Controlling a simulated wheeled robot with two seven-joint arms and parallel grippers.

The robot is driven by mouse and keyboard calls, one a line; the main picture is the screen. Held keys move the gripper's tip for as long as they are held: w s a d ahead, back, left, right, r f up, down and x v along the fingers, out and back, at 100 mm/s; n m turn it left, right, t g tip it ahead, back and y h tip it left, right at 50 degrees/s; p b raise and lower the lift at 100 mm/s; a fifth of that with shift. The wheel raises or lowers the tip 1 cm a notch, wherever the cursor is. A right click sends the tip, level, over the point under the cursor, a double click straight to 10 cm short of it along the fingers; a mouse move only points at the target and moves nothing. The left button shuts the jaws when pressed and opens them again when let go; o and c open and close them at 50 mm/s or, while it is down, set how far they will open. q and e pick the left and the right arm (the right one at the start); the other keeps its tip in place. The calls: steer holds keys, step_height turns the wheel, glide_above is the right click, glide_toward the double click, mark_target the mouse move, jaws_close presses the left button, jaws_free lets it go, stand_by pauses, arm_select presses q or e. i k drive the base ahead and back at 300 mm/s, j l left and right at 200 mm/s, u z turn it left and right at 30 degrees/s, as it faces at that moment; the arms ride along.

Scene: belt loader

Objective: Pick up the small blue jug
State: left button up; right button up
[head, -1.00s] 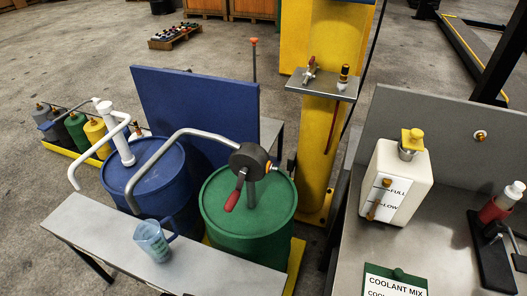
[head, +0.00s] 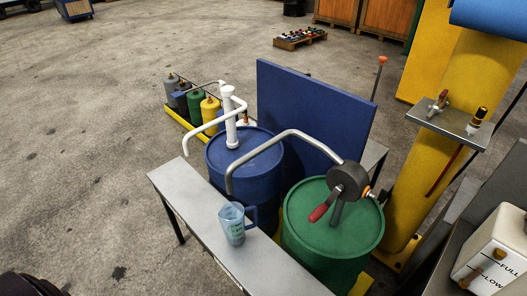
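The small blue jug (head: 233,224) is translucent, with a darker blue handle on its right side. It stands upright on a narrow grey bench (head: 190,199) in front of the drums in the head view. The curved grey spout of the green drum's pump comes down just behind and above it. Neither of my grippers shows in this view.
A blue drum (head: 243,160) with a white pump (head: 230,120) and a green drum (head: 331,238) with a crank pump (head: 347,181) stand behind the bench. A white tank (head: 492,250) is at right. The floor (head: 85,170) at left is mostly open.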

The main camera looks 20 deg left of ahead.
mark_target(232, 216)
steer(key=u, duration=1)
steer(key=k+j+z, duration=0.1)
steer(key=j, duration=0.3)
steer(key=k+j+z, duration=0.15)
steer(key=j, duration=0.2)
